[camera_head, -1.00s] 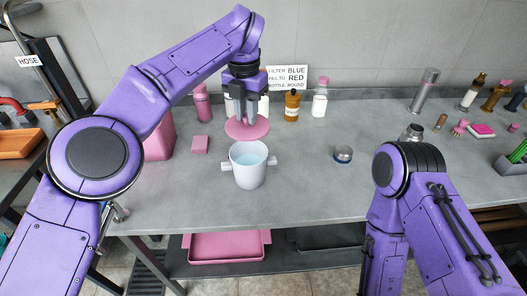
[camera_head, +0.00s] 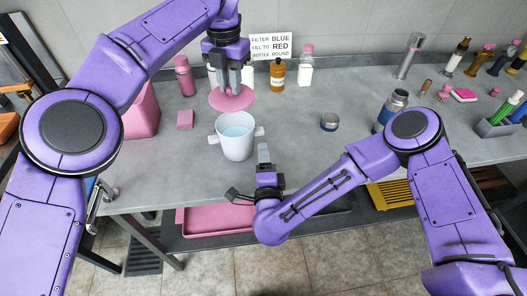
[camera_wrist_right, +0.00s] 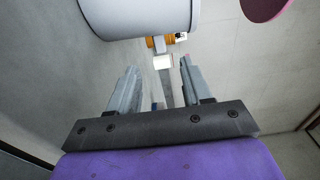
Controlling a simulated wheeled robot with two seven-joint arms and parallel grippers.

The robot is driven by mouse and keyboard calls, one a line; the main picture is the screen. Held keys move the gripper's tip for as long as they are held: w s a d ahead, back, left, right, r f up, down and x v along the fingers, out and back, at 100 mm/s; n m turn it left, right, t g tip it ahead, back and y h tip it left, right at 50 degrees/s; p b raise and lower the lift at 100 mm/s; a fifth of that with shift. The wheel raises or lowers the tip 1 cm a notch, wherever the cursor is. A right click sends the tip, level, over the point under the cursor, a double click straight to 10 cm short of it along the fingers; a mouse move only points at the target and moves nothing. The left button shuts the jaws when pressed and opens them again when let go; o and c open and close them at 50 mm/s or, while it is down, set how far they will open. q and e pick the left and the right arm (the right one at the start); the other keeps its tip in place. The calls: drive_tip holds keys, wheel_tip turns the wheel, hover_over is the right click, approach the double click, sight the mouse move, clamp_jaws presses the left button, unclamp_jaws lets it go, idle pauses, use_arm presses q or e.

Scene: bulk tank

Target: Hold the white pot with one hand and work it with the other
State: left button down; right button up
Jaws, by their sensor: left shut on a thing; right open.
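The white pot (camera_head: 236,142) stands upright on the grey bench, with a stub handle on each side and pale blue liquid inside. My left gripper (camera_head: 232,90) is above and behind the pot, shut on a flat pink disc (camera_head: 232,98) like a lid; the grip point is partly hidden. My right gripper (camera_head: 263,150) is open and empty at the front, just right of the pot, apart from it. In the right wrist view, the pot (camera_wrist_right: 140,12) fills the top and the pink disc (camera_wrist_right: 264,8) shows at the upper right. The open fingers (camera_wrist_right: 158,75) have nothing between them.
A pink block (camera_head: 185,119), a pink bottle (camera_head: 183,75), an amber bottle (camera_head: 277,75) and a white bottle (camera_head: 306,66) stand behind. A small round tin (camera_head: 329,122) sits right of the pot. A pink tray (camera_head: 215,220) is below the bench edge.

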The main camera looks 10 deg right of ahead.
drive_tip(key=w, duration=1.1)
drive_tip(key=shift+w+d, duration=0.3)
clamp_jaws()
use_arm(q)
drive_tip(key=shift+s+f, duration=0.1)
drive_tip(key=shift+f, duration=0.3)
drive_tip(key=shift+f+n, duration=0.2)
drive_tip(key=shift+n, duration=0.7)
drive_tip(key=n, duration=0.4)
drive_tip(key=shift+f, duration=0.3)
drive_tip(key=n, duration=0.4)
drive_tip(key=shift+f, duration=0.1)
hover_over(235, 124)
drive_tip(key=shift+f, duration=3.15)
